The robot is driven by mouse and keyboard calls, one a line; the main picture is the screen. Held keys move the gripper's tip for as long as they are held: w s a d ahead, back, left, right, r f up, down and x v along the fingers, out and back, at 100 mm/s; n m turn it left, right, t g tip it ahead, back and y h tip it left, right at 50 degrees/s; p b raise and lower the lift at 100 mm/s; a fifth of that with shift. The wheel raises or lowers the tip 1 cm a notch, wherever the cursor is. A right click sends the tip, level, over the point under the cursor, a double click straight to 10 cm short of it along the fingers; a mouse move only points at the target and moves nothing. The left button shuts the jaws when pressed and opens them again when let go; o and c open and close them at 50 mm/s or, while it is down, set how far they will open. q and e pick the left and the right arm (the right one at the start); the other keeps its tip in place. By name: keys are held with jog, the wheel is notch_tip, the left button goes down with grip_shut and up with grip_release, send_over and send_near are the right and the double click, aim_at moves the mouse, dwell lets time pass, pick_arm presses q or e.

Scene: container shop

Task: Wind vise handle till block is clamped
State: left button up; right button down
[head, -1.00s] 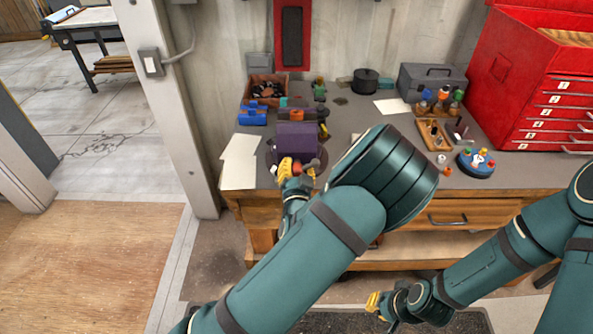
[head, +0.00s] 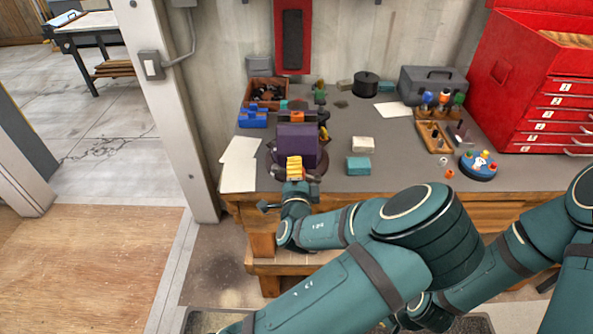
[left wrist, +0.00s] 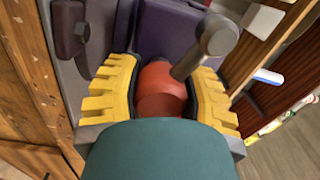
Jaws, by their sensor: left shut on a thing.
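The purple vise (head: 297,140) stands on a round base near the front left of the bench. An orange piece (head: 297,116) shows at its top, behind the front jaw; I cannot tell whether it is the block or whether it is gripped. My left gripper (head: 294,168) is at the vise's front. In the left wrist view its yellow fingers lie on both sides of a red-orange round part (left wrist: 160,88) of the handle, shut on it. A grey bar with a rounded end (left wrist: 219,36) slants up right from there. My right gripper is hidden behind my left arm.
White paper sheets (head: 239,163) lie left of the vise. A pale block (head: 363,144) and a teal block (head: 358,165) stand to its right. Further right are a wooden tool rack (head: 434,136), a blue round holder (head: 478,165) and a red tool chest (head: 520,95).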

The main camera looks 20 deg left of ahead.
pick_arm(q)
jog(key=shift+s+f+m, duration=0.15)
jog(key=shift+m, duration=1.75)
jog(key=shift+a, duration=0.1)
jog(key=o, duration=1.2)
jog(key=shift+o, duration=0.2)
jog(key=v, duration=0.7)
jog(key=shift+s, duration=0.25)
